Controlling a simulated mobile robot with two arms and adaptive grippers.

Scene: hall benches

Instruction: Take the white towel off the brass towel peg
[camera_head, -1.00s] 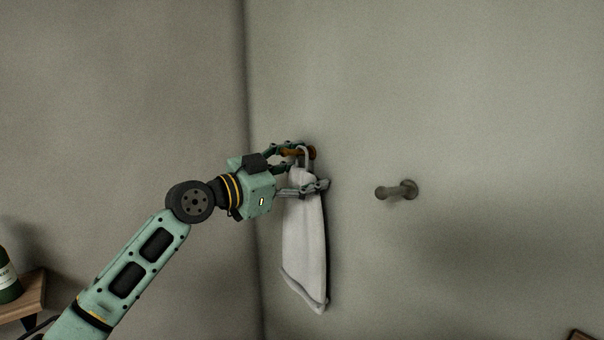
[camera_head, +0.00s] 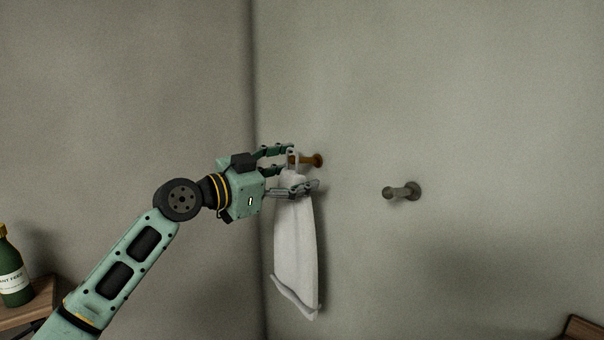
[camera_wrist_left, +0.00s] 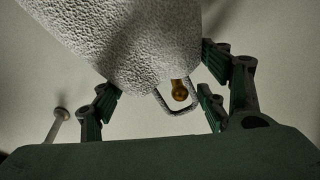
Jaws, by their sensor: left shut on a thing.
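The white towel (camera_head: 295,240) hangs down by the wall in the head view, with its loop (camera_head: 293,160) at the top. My left gripper (camera_head: 302,170) is shut on the towel near its top, just below the loop. The brass peg (camera_head: 313,160) sticks out of the wall, and the loop shows at its outer end. In the left wrist view the towel (camera_wrist_left: 125,40) lies between the fingers, and the brass peg's knob (camera_wrist_left: 179,91) appears inside the loop's outline. I cannot tell whether the loop is still around the peg. My right gripper is not in view.
A grey peg (camera_head: 402,191) sticks out of the same wall to the right. A green bottle (camera_head: 12,270) stands on a wooden surface (camera_head: 40,300) at the lower left. A wooden edge (camera_head: 585,330) shows at the lower right. The wall corner is just left of the towel.

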